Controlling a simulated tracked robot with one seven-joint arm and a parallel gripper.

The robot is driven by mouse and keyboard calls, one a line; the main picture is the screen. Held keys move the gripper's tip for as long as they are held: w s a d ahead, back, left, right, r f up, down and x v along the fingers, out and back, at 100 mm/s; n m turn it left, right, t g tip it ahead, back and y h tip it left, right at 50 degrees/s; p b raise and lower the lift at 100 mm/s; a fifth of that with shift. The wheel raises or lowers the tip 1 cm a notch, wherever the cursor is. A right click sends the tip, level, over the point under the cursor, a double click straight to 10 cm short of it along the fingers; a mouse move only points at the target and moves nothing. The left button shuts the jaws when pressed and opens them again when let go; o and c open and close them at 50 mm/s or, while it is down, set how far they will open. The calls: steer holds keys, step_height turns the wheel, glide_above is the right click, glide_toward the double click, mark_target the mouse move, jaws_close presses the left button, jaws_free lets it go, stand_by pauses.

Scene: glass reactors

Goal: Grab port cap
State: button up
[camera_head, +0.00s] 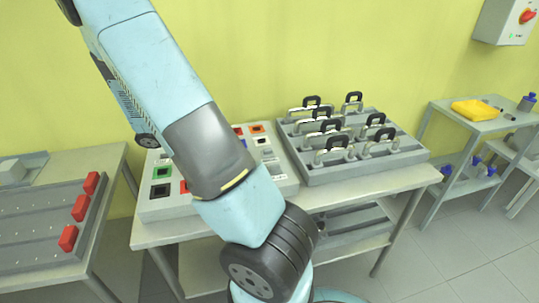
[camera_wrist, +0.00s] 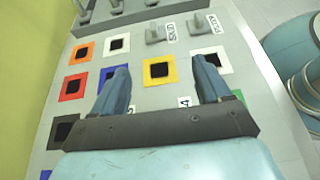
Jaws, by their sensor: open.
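My gripper (camera_wrist: 162,74) is open in the wrist view, with nothing between its two blue-grey fingers. It points at a light grey panel (camera_wrist: 135,60) of square holes in coloured frames. A yellow-framed hole (camera_wrist: 160,70) shows between the fingertips. Beyond them, two small grey pieces with raised grips, one at the left (camera_wrist: 153,34) and one at the right (camera_wrist: 195,24), sit beside printed labels. No piece is clearly marked as the port cap, so I cannot tell which it is. In the head view my arm hides my gripper and part of the panel (camera_head: 158,208).
A grey tray (camera_head: 375,172) with several black-handled pieces stands right of the panel on the same table. A left table holds a rack (camera_head: 40,228) with red blocks. A right shelf carries a yellow item (camera_head: 474,109). Floor is clear at lower right.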

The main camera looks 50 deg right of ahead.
steer(key=shift+s+d+f, duration=0.1)
steer(key=shift+d+f, duration=0.2)
steer(key=shift+d, duration=0.15)
glide_toward(263, 152)
steer(key=x, duration=0.2)
steer(key=shift+s+f, duration=0.25)
steer(key=shift+s, duration=0.05)
steer(key=shift+w+x, duration=0.2)
steer(key=shift+x, duration=2.7)
steer(key=shift+d+r, duration=0.1)
steer(key=shift+d, duration=0.1)
steer(key=shift+c, duration=0.3)
steer(key=c, duration=1.1)
